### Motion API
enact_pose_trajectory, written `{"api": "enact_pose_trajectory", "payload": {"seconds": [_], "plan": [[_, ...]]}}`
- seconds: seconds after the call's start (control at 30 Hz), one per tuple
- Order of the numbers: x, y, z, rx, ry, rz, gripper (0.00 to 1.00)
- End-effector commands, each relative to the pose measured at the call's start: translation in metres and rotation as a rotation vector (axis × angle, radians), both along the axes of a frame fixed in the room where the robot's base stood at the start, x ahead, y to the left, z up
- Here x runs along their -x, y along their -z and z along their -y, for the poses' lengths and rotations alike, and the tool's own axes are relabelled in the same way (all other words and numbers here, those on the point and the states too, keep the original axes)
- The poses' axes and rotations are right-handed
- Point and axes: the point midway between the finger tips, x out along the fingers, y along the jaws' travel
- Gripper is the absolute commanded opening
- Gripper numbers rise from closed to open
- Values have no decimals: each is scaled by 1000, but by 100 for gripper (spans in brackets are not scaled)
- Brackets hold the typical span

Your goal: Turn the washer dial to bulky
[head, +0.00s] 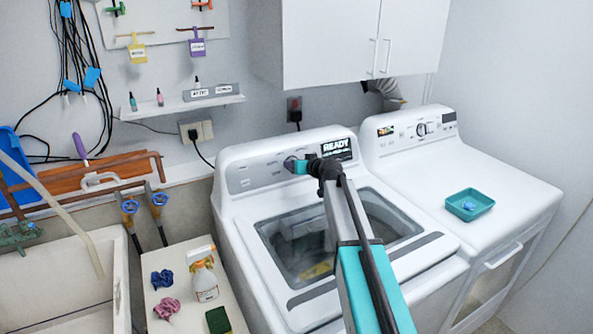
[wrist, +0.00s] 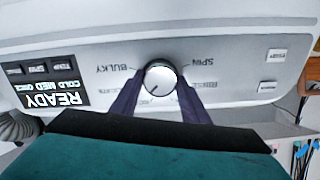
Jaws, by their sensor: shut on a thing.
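The white washer (head: 240,205) has a round dial on its back panel. A small dark mark on the dial's face points to the lower left of that view. The BULKY label (wrist: 118,68) is left of the dial, and SPIN (wrist: 199,64) is right of it. Other labels are partly hidden by the fingers. In the head view my gripper (head: 300,166) covers part of the dial.
The washer display (head: 336,149) reads READY. A white dryer (head: 490,180) with a teal tray (head: 469,205) stands to the right. White cabinets (head: 365,40) hang above. A spray bottle (head: 204,280) and cloths stand on a ledge left of the washer.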

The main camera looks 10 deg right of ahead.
Motion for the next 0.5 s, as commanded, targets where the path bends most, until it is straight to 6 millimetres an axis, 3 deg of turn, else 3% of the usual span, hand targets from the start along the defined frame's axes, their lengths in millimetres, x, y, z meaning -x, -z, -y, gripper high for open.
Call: {"api": "enact_pose_trajectory", "payload": {"seconds": [0.5], "plan": [[0,2,1,-390,150,-126,19]]}}
